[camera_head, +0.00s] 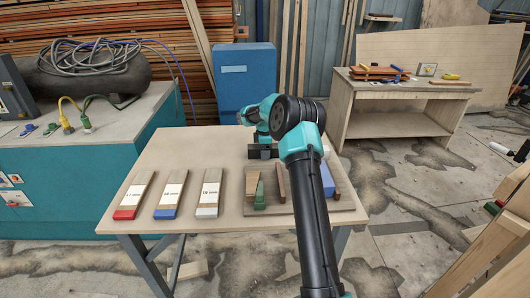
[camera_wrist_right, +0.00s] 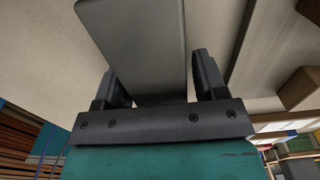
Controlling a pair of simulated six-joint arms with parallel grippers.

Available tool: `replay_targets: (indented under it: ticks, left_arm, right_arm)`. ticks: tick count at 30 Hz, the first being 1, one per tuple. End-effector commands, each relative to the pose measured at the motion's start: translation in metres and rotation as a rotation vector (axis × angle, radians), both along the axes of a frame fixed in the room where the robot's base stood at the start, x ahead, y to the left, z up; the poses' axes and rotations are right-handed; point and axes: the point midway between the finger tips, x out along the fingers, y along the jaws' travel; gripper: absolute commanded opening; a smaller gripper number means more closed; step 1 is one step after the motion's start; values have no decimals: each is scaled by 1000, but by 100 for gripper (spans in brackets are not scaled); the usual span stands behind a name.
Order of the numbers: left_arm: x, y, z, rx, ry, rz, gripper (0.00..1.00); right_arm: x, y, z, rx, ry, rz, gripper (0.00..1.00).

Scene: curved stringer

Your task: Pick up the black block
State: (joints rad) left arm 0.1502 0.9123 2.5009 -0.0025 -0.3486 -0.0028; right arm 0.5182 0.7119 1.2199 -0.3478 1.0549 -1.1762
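The black block (camera_wrist_right: 140,40) shows dark grey and large in the right wrist view, with its near end between the fingers of my right gripper (camera_wrist_right: 155,68). A finger stands on each side of it, and a narrow gap shows at the right finger, so the gripper looks open around it. In the head view my right gripper (camera_head: 262,146) is low over the back of the wooden table (camera_head: 200,149). My arm and gripper mostly hide the block there. My left gripper is not in view.
Three labelled wood pieces with red (camera_head: 133,194), blue (camera_head: 171,194) and white (camera_head: 208,192) ends lie left on the table. A board (camera_head: 290,206) with a green wedge (camera_head: 260,195), a blue piece (camera_head: 327,180) and brown blocks is near the front right. The table's left-back area is clear.

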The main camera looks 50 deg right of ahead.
Motion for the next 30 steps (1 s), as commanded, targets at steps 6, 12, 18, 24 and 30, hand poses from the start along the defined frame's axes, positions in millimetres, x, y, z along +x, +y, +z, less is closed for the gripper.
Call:
replay_targets:
  ticks: [6,12,18,24,30]
  left_arm:
    - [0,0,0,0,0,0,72]
    - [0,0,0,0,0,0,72]
    - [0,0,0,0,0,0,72]
    - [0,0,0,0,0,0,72]
    - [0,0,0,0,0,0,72]
  right_arm:
    - [0,0,0,0,0,0,44]
    - [0,0,0,0,0,0,25]
    - [0,0,0,-1,-1,0,18]
    - [0,0,5,-1,-1,0,18]
    - [0,-1,27,-1,-3,-1,18]
